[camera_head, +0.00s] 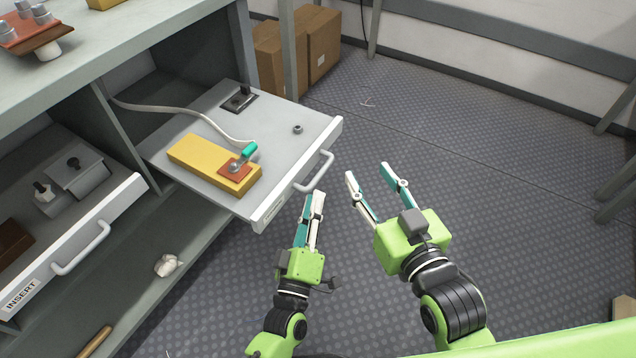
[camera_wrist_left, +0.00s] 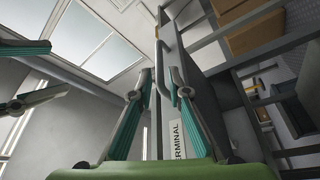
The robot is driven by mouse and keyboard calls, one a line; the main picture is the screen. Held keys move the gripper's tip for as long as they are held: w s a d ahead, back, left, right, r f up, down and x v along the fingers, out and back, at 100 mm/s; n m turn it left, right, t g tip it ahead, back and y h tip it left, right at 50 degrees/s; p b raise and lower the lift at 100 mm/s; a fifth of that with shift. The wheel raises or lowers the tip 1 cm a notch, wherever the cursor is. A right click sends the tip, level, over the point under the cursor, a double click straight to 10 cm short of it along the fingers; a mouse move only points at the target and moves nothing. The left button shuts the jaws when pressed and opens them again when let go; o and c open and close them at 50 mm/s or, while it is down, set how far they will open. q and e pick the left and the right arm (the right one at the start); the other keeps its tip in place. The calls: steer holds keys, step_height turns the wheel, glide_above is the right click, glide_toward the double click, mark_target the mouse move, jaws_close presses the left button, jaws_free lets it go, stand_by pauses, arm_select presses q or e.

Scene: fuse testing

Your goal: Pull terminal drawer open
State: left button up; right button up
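The terminal drawer (camera_head: 215,112) stands pulled out from the cabinet in the head view. Its bar handle (camera_head: 316,172) is on the front face, and its handle (camera_wrist_left: 164,68) and TERMINAL label (camera_wrist_left: 176,143) show in the left wrist view. My left gripper (camera_head: 317,200) is just in front of the drawer front, near the handle's lower end. In the left wrist view its fingertips (camera_wrist_left: 161,75) are apart, with the handle showing between them; contact cannot be made out. My right gripper (camera_head: 369,172) is open and empty, to the right over the floor.
The drawer holds a yellow block (camera_head: 190,158) with a cable clip (camera_head: 245,153) and a small nut (camera_head: 298,129). An INSERT drawer (camera_head: 128,195) is partly out at left. Cardboard boxes (camera_head: 322,45) stand behind.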

arm_select(q)
steer(key=shift+v, duration=2.25)
